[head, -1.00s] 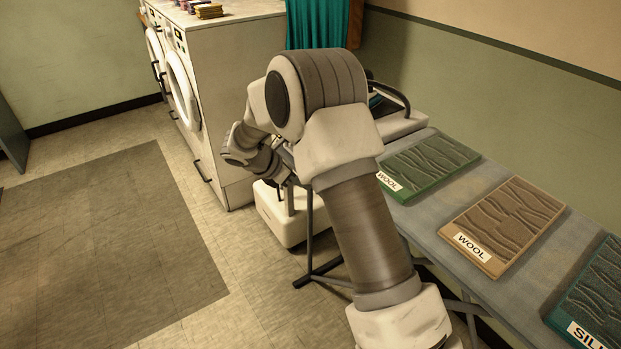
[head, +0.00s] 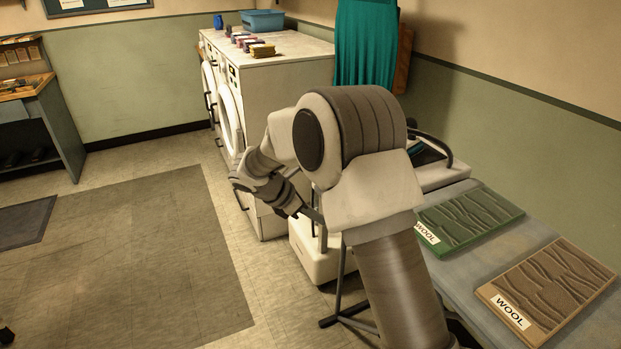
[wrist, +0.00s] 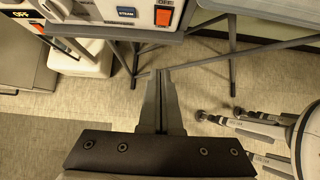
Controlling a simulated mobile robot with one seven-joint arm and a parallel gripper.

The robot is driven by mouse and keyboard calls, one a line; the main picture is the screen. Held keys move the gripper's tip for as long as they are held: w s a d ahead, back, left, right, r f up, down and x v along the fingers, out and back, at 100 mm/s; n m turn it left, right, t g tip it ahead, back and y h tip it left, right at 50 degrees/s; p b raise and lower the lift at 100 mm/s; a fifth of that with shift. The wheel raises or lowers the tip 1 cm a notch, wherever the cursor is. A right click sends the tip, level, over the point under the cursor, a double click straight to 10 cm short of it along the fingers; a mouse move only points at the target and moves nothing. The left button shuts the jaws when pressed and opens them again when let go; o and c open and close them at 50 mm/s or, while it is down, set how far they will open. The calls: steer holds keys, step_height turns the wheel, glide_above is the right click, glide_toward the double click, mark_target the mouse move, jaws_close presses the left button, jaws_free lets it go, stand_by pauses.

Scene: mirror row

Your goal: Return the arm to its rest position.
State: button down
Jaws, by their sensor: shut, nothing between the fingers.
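My arm, pale with dark ribbed joints, rises from the bottom of the head view and bends over to the left. My gripper (head: 311,213) hangs at its far end, small and partly hidden, beside the pressing table. In the wrist view my gripper (wrist: 160,76) points away from the camera. Its two grey fingers lie together with nothing between them. Bare floor shows around the fingers, and the tips are just below the table's front panel in the picture.
The pressing table (head: 462,268) bears a green WOOL board (head: 470,216) and a brown WOOL board (head: 555,285). A panel with a STEAM button (wrist: 126,13) is close ahead. White washers (head: 275,80) stand behind. Open floor with a grey mat (head: 120,265) lies left.

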steer(key=s+d+r+m+y+p, duration=0.1)
steer(key=s+d+r+m+p, duration=0.2)
steer(key=r, duration=0.4)
steer(key=s+d+r+m+y+p, duration=0.1)
steer(key=s+d+r+m, duration=0.1)
steer(key=s+r+m, duration=0.3)
steer(key=s+d+r+m+y+p, duration=0.1)
steer(key=s+d+r+m+p, duration=0.15)
steer(key=s+r, duration=0.4)
steer(key=s+r+m+t+y+p, duration=0.1)
steer(key=s+r+m+y+p, duration=0.1)
steer(key=s+r+m, duration=0.3)
steer(key=s+d+r+m+t+y+p, duration=0.1)
steer(key=s+r+m, duration=0.5)
steer(key=s, duration=0.6)
steer(key=shift+d+m+t+y+p, duration=0.25)
steer(key=shift+m+y+p, duration=0.2)
steer(key=shift+y+p, duration=0.55)
